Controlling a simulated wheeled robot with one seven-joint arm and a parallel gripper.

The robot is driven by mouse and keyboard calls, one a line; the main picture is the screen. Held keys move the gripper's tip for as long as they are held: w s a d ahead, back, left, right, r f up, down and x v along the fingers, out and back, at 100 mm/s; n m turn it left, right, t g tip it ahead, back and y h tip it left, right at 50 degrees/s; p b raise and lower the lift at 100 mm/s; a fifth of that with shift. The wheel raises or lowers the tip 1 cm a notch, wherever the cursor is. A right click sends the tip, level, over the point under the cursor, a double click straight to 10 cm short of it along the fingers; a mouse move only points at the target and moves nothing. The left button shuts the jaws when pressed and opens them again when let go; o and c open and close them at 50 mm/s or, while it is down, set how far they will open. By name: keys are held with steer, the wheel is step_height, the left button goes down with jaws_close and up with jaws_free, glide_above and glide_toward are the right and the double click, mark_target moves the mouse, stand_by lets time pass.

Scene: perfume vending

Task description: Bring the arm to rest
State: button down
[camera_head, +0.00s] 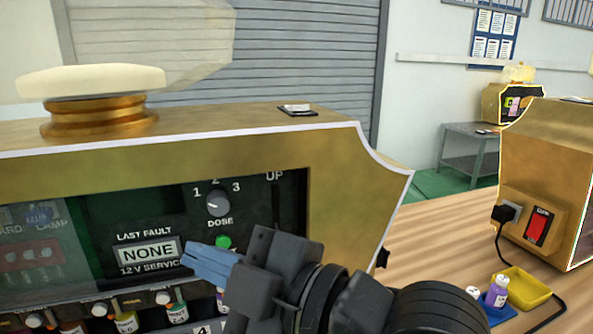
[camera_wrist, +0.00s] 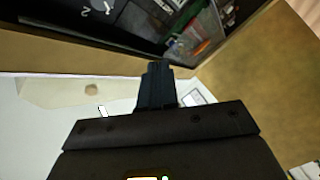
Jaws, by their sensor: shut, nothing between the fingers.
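My gripper (camera_head: 208,262) is in front of the gold vending machine (camera_head: 340,190), at the lower middle of the head view. Its blue-grey fingers are together and point left toward the machine's dark panel (camera_head: 130,225). In the wrist view, the shut fingers (camera_wrist: 157,72) point up toward the dark opening of the machine, with nothing seen between them. The dose knob (camera_head: 218,203) and a green button (camera_head: 223,242) are just above the fingers. I cannot tell whether the fingers touch the panel.
Several small bottles (camera_head: 125,322) stand in a row under the panel. To the right, a yellow tray (camera_head: 525,287) and a purple bottle (camera_head: 497,290) are on the wooden table (camera_head: 440,235). A second gold machine (camera_head: 555,170) with a red switch (camera_head: 537,229) and a black cable stands beyond.

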steer(key=s+d+f+m+t+h, duration=0.5)
steer(key=d+m, duration=0.3)
steer(key=m, duration=0.3)
steer(key=s+d+f+m+t+h, duration=0.2)
steer(key=d+f+m+t+h, duration=0.2)
steer(key=d+f+m+h, duration=0.45)
steer(key=s+d+f+m+g, duration=0.1)
steer(key=s+d+f, duration=0.1)
steer(key=s+d, duration=0.2)
steer(key=s+d+f+m+g+h, duration=0.1)
steer(key=s+d, duration=0.4)
steer(key=s, duration=0.6)
steer(key=s+d+f+m+h, duration=0.1)
steer(key=s+d+f, duration=0.2)
steer(key=s, duration=0.5)
steer(key=shift+s+d+g, duration=0.25)
steer(key=shift+d+g, duration=0.15)
steer(key=shift+d, duration=0.45)
